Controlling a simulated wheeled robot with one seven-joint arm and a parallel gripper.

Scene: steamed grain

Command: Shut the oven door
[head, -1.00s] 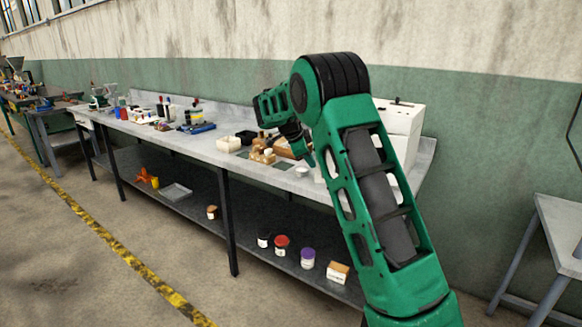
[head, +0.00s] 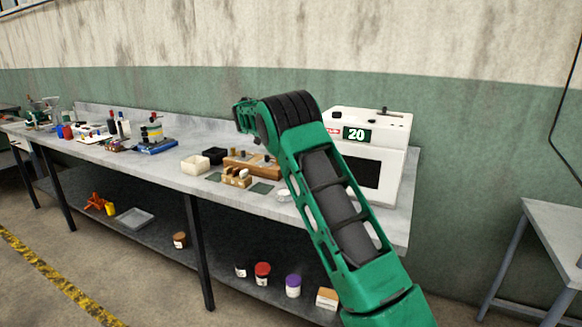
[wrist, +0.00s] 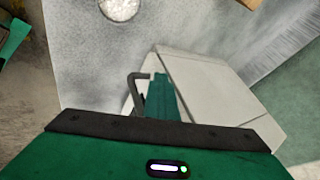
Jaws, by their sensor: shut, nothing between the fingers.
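The white oven (head: 392,160) stands at the right end of the bench, with a green display reading 20 and a dark window in its front. Part of its front is hidden behind my arm. In the wrist view the oven's pale top (wrist: 215,88) lies below the camera, with a dark bar handle (wrist: 136,88) at the front side. The door looks close to the body; I cannot tell whether a gap remains. My gripper (wrist: 162,98) is shut and empty, its green fingers beside the handle; contact is unclear. In the head view my arm hides the fingers.
A small white dish (head: 284,195) sits near the bench's front edge. Jars stand on the lower shelf (head: 215,255). A grey table (head: 552,240) stands at right.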

